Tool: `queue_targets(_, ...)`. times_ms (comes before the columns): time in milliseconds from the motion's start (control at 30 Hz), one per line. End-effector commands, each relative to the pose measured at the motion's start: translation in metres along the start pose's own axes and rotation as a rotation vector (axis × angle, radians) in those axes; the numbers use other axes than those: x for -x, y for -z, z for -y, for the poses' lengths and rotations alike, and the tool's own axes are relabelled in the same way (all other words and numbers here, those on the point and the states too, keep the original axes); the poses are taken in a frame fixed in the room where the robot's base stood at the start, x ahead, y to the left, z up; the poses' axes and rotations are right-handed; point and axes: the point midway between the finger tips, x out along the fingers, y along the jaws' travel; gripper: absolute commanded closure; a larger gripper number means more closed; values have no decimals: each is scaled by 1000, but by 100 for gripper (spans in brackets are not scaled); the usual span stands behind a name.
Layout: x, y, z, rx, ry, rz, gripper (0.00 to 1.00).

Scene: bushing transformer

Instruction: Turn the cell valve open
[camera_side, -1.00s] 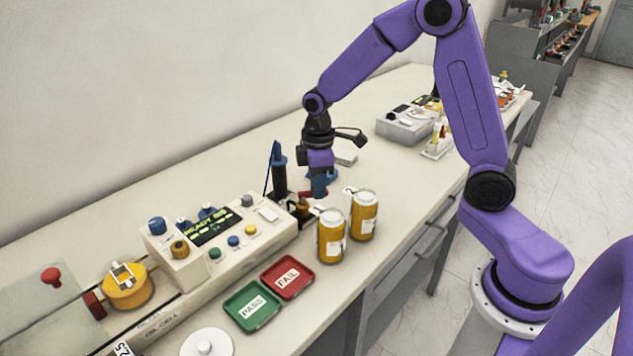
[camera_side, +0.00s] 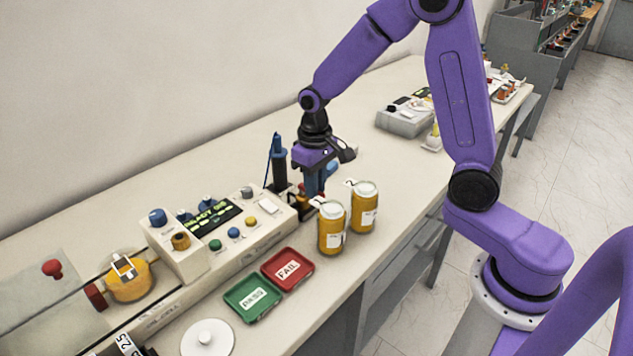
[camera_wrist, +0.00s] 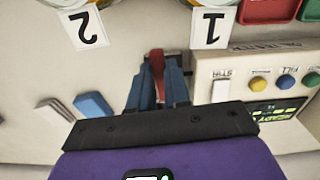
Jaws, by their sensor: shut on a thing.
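The valve with a red handle (camera_wrist: 157,60) is at the right end of the tester, mostly hidden by my gripper in the side view. Its dark brass body (camera_side: 303,208) shows low beside the tester. My gripper (camera_side: 315,190) points down there, its blue fingers shut on the red handle. In the wrist view my gripper (camera_wrist: 158,80) has the red handle between its fingertips. The handle's exact angle is hard to tell.
Two amber jars, 1 (camera_side: 332,228) and 2 (camera_side: 363,207), stand close in front of my gripper. The tester (camera_side: 220,235) is to the left, a dark blue-topped post (camera_side: 279,165) behind. Green (camera_side: 252,299) and red (camera_side: 288,269) trays lie in front. Bench to the right is clearer.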

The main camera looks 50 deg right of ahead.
Motion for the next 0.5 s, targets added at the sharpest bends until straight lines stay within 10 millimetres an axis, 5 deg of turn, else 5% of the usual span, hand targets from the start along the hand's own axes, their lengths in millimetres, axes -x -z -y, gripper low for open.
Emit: queue_targets(500, 1, 0, 3, -91, 1, -1, 100)
